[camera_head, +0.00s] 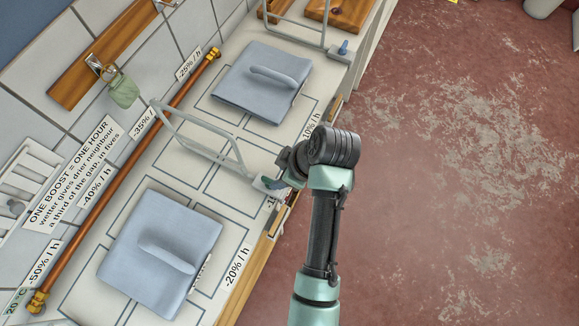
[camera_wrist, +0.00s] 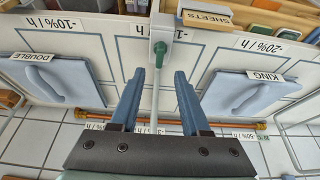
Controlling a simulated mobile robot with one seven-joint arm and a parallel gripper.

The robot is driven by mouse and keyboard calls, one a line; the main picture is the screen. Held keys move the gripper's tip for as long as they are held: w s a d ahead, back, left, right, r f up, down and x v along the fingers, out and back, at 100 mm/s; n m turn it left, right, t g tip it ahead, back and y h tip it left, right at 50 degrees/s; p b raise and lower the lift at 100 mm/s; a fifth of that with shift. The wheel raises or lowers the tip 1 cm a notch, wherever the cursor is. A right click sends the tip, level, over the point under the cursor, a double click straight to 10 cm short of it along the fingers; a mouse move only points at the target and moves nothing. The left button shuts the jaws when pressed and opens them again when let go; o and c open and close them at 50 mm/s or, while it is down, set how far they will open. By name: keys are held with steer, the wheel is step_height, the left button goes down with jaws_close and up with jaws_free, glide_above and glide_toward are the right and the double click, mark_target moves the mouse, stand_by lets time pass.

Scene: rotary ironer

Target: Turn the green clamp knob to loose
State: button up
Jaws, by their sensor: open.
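The green clamp knob (camera_wrist: 160,48) sits on a pale grey bracket (camera_wrist: 162,25) at the end of a thin grey rail. In the wrist view it is near the top centre, and its lever shape points down the picture. My gripper (camera_wrist: 159,75) is open, with its two blue fingers spread on either side of the line to the knob. The knob appears just beyond the fingertips, between them; I cannot tell whether they touch. In the head view my gripper (camera_head: 279,181) is at the bracket by the counter's front edge, and my wrist partly hides the knob.
Two blue-grey pads with handles lie on the marked counter, the nearer one (camera_head: 160,250) and the farther one (camera_head: 262,80). A grey rail frame (camera_head: 205,135) stands between them. A blue knob (camera_head: 343,47) is on another bracket. A copper pipe (camera_head: 130,165) runs along the wall. The floor at right is clear.

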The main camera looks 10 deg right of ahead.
steer(key=v, duration=0.5)
steer(key=shift+r+b, duration=0.2)
steer(key=shift+b, duration=0.1)
steer(key=w+r+m+t+h, duration=0.35)
steer(key=w+r+t, duration=0.45)
steer(key=w+r, duration=0.7)
step_height(320, 180, up, 21)
steer(key=a+m+t+b, duration=0.1)
steer(key=m+t+b, duration=0.15)
steer(key=t, duration=0.45)
steer(key=s+a+r+m+t, duration=0.1)
steer(key=s+r+t, duration=0.4)
steer(key=r, duration=0.6)
steer(key=s+a+r+m+t, duration=0.2)
steer(key=s+r+m+t, duration=0.2)
steer(key=s+r, duration=0.4)
step_height(320, 180, up, 3)
steer(key=shift+s+a+r+t, duration=0.15)
steer(key=shift+s+a+t, duration=0.15)
steer(key=shift+t, duration=0.1)
